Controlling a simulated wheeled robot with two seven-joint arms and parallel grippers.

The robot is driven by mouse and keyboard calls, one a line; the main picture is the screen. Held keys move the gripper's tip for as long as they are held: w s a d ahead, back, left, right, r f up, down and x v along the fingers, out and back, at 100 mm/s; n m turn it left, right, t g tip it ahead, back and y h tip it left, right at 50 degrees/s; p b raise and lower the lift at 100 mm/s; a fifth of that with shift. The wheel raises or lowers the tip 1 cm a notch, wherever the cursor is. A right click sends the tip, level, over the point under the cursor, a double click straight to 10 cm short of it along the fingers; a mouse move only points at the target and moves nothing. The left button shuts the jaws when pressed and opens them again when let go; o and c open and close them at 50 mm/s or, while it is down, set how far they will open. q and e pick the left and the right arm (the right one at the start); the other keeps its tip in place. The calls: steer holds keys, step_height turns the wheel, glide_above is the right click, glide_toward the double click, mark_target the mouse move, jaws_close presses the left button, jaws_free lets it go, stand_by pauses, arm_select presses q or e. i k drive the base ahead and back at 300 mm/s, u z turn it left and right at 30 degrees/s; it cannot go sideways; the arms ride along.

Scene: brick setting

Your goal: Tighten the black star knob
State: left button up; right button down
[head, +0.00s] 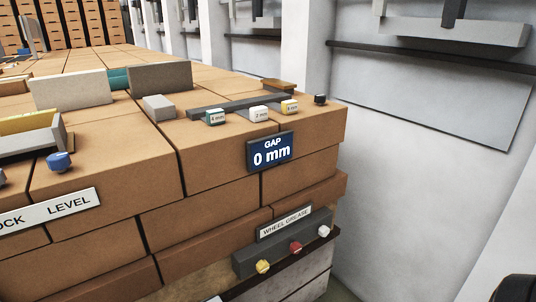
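I cannot make out a star-shaped black knob for certain. A small black piece (320,98) sits at the right end of the brick top, past the labelled blocks; it is too small to tell its shape. A blue knob (59,161) is on the front edge at left. A dark blue sign (271,151) on the front face reads "GAP 0 mm". Neither gripper can be made out. A dark rounded shape (515,289) is cut off at the bottom right corner; I cannot tell what it is.
A "WHEEL GREASE" rack (284,243) holds yellow, red and white knobs below. Grey slabs (160,78) stand behind. A grey wall is at right.

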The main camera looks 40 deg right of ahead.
mark_target(320, 99)
steer(key=z, duration=2.25)
